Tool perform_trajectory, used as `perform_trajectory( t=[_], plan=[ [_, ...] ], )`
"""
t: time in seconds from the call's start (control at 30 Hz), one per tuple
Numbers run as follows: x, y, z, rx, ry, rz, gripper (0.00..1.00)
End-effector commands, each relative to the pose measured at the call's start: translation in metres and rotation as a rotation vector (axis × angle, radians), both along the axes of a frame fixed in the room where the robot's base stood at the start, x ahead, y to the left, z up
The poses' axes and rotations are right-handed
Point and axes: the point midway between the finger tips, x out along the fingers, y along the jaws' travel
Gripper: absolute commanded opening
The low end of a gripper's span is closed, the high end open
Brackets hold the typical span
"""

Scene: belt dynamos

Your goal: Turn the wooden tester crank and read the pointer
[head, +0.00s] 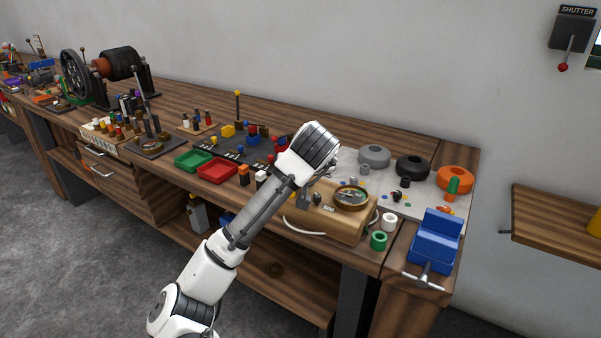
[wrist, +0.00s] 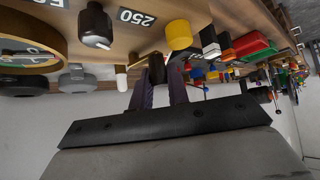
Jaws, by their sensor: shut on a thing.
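The wooden tester (head: 340,226) is a light wood box near the bench's front right. Its round brass-rimmed dial (head: 351,197) faces up; the pointer is too small to read. In the wrist view, which is upside down, part of the dial (wrist: 30,38) shows at the left edge. My gripper (head: 304,195) is at the tester's left end. In the wrist view my fingers (wrist: 161,84) are closed around a dark knob (wrist: 157,68), which looks like the crank's handle. The crank's arm is mostly hidden. A black knob (wrist: 96,27) and a "250" label (wrist: 137,17) are beside it.
A blue vise (head: 435,240) stands at the bench's right end. Red (head: 217,171) and green (head: 192,160) trays are to the left. Grey, black and orange coils stand behind.

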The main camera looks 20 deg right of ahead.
Motion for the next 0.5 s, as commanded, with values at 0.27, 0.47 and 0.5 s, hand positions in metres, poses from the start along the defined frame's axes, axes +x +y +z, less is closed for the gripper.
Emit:
perform_trajectory(
  t=[0.27, 0.47, 0.5],
  plan=[
    [0.0006, 0.0004, -0.0001, 0.000, 0.002, -0.026, 0.00],
    [0.0035, 0.0013, -0.0001, -0.003, 0.005, -0.118, 0.00],
    [0.0047, 0.0016, 0.0005, -0.004, 0.004, -0.145, 0.00]
  ],
)
